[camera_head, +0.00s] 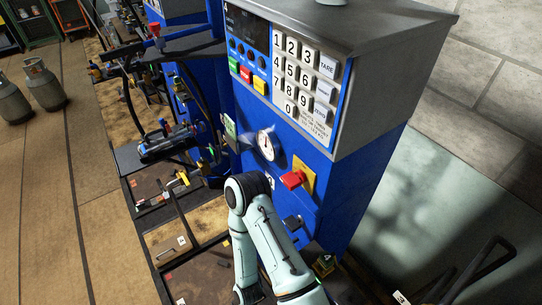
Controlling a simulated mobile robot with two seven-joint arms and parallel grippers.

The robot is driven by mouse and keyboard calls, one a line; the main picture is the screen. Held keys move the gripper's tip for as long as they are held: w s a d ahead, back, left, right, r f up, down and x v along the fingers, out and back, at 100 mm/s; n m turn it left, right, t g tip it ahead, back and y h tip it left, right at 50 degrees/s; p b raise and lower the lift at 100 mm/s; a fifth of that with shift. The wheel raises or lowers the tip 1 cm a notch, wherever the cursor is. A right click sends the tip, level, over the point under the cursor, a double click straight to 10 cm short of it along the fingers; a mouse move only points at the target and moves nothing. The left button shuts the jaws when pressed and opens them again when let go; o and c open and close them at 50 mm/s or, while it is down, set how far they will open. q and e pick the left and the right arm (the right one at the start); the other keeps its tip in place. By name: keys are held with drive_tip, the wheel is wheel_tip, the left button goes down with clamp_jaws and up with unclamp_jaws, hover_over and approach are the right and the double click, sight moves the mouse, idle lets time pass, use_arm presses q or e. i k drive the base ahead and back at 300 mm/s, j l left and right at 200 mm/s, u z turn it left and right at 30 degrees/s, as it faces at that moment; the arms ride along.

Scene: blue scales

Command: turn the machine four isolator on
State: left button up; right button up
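A blue machine (352,203) with a grey keypad head stands in the middle, seen from above and tilted. A small pale mark that may be a 4 shows at the top left of its dark display panel (245,32). On its blue front is a red isolator handle (293,180) on a yellow plate (305,174). The handle points out to the left; I cannot read its on or off marks. One of my pale arms rises from the bottom, its bent joint left of the handle and apart from it in the picture. Neither gripper shows.
A round white dial (266,145) sits left of the handle, and a dark fitting (292,222) below it. Cluttered shelves (165,145) with tools stand left. Two grey cylinders (44,84) stand on the open floor at far left. A tiled wall is right.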

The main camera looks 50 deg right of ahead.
sight(292, 181)
drive_tip(key=i+j, duration=0.1)
drive_tip(key=j, duration=0.65)
drive_tip(key=i+j+z, duration=0.1)
drive_tip(key=z, duration=2.5)
